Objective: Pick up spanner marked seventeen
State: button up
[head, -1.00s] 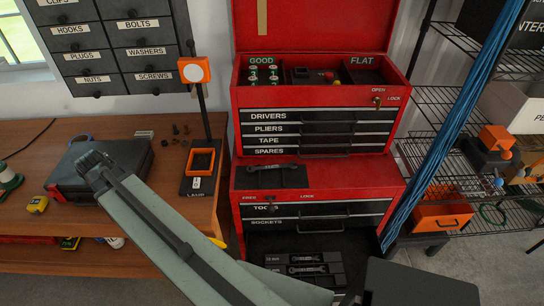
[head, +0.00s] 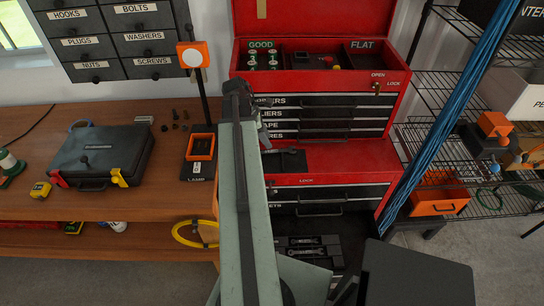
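Spanners (head: 306,252) lie in a dark tray in the open bottom drawer of the red tool chest. Their size markings are too small to read, so I cannot tell which is marked seventeen. Another dark tray (head: 293,160) lies on the chest's red ledge, partly hidden by my arm; I cannot make out a spanner in it now. The far end of my arm, with my gripper (head: 250,99), is in front of the upper drawers. Its fingers are not clear, and I cannot see anything held.
The red tool chest (head: 345,158) has labelled drawers and an open lid. A wooden bench (head: 130,207) with a black case (head: 100,152) and an orange-topped lamp (head: 192,55) stands left. Blue cables (head: 440,130) and a wire shelf rack (head: 425,95) are right.

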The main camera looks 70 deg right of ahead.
aim_at(272, 151)
jog(key=b+x, duration=0.1)
jog(key=x, duration=0.1)
jog(key=b+x, duration=0.2)
jog(key=w+b+x, duration=0.1)
jog(key=b, duration=0.1)
jog(key=shift+s+a+f, duration=0.2)
jog(key=shift+f, duration=0.4)
jog(key=shift+r, duration=0.2)
grip_shut()
